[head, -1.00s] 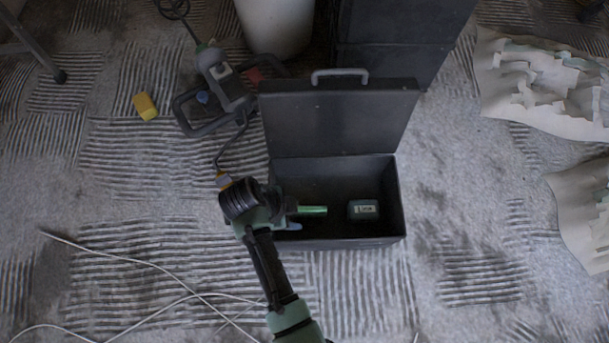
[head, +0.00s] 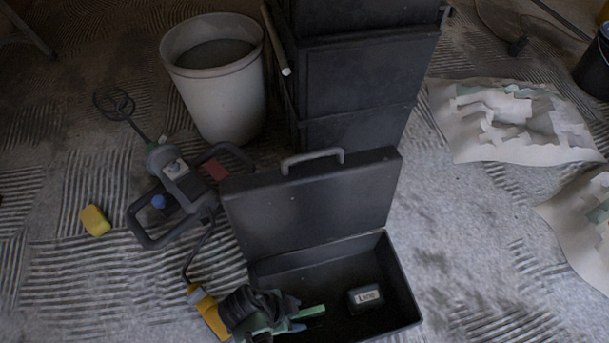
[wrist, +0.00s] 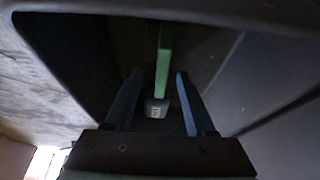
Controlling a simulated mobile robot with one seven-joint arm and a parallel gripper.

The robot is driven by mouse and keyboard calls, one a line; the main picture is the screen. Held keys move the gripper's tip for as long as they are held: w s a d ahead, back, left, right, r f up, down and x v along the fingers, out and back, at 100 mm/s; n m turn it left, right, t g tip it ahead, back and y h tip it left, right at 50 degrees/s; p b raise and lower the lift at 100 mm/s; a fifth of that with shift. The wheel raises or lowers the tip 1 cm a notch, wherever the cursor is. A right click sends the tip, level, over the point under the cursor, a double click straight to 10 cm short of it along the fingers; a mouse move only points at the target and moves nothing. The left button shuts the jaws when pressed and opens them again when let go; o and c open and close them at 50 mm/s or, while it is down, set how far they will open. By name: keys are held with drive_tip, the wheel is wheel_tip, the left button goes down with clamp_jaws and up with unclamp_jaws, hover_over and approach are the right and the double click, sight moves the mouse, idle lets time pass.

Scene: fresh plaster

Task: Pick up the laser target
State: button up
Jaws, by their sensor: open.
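The laser target appears to be the thin green plate (head: 312,311) inside the open dark toolbox (head: 411,302). It looks edge-on in the wrist view (wrist: 164,55). My gripper (head: 299,320) is at the left part of the toolbox, beside the plate. In the wrist view my gripper (wrist: 159,74) is open, with the green plate showing between its two fingers and a gap on each side. I cannot tell how far along the fingers it reaches. A small dark labelled device (head: 365,298) sits in the toolbox to the right, also visible in the wrist view (wrist: 157,108).
The toolbox lid (head: 310,200) stands open at the back. Behind it are stacked dark cases (head: 355,80) and a pale bucket (head: 215,85). A mixer (head: 175,175) with a cable lies left, near a yellow sponge (head: 95,221). Crumpled paper (head: 510,120) lies right.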

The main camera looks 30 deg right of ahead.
sight(301, 313)
drive_tip(key=shift+b+x, duration=2.35)
drive_tip(key=shift+x, duration=0.3)
drive_tip(key=shift+w+d+r, duration=0.1)
drive_tip(key=shift+d, duration=0.05)
clamp_jaws()
